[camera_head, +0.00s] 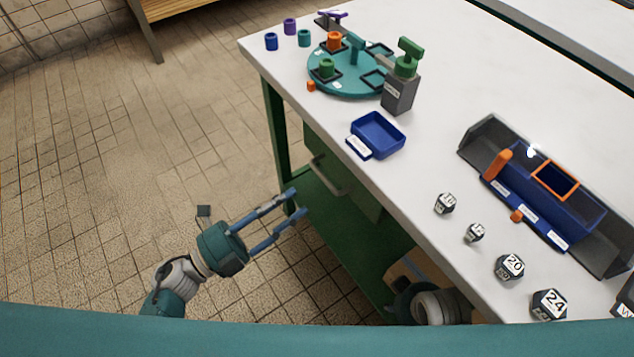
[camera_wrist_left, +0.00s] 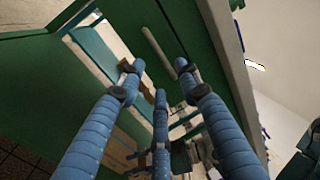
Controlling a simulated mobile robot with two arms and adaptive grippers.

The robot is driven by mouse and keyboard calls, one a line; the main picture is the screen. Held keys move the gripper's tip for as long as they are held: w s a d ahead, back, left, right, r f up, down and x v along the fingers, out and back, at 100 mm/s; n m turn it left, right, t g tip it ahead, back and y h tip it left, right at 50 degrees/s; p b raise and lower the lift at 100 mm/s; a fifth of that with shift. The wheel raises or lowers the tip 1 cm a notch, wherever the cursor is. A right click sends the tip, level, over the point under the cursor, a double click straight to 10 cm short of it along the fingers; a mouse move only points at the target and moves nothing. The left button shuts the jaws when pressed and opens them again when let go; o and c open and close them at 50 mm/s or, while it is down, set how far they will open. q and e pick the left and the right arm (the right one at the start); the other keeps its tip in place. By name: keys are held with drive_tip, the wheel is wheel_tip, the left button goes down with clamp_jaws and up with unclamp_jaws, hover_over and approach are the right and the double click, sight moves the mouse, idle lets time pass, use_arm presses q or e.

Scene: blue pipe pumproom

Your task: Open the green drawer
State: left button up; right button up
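The green drawer (camera_head: 355,185) is set under the white table top, with a pale bar handle (camera_head: 329,177) on its front. In the left wrist view, the dark green front (camera_wrist_left: 180,22) and the handle (camera_wrist_left: 157,48) show just beyond my fingers. The drawer looks shut. My left gripper (camera_head: 299,201) is open and empty, its blue fingers pointing toward the table. In the left wrist view, the spread fingertips (camera_wrist_left: 158,66) are short of the handle and apart from it. Part of my right arm shows at the table's front edge; its fingers are hidden.
The table top (camera_head: 410,170) overhangs the drawer. A green leg (camera_head: 277,120) stands beside it, and a green lower shelf (camera_head: 345,240) lies below. On top are a blue tray (camera_head: 378,133), a teal turntable (camera_head: 345,84) and several numbered blocks. The tiled floor at left is clear.

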sight(323, 179)
use_arm(q)
drive_tip(key=x, duration=0.7)
drive_tip(key=shift+w+d, duration=0.25)
drive_tip(key=shift+d, duration=0.05)
drive_tip(key=shift+c, duration=0.6)
clamp_jaws()
